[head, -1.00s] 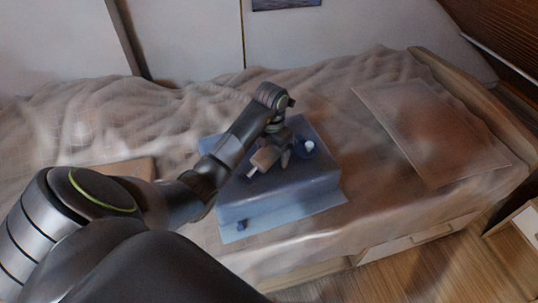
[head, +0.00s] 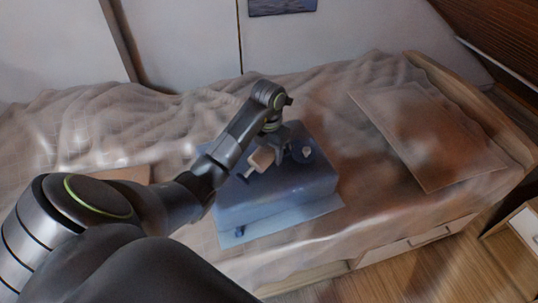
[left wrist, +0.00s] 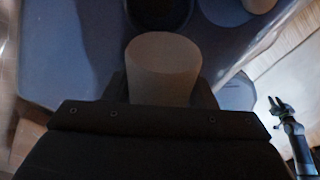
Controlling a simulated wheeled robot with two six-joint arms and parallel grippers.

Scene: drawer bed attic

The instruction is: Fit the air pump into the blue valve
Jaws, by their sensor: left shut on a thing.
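A thick blue block (head: 275,203) lies on the bed. A round dark blue valve (head: 301,152) with a pale centre shows on its top. My left gripper (head: 276,148) is over the block, just left of the valve, shut on the pale air pump (head: 262,158). In the left wrist view the pump (left wrist: 163,66) sits between the fingers, with a dark round shape (left wrist: 160,10) just beyond it. Whether they touch is unclear. A white piece (left wrist: 260,4) shows at the top right there. My right gripper (left wrist: 281,104) appears open and empty, away from the block.
A brown flat thing (head: 125,173) lies left. Rumpled bedding (head: 75,120) surrounds them.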

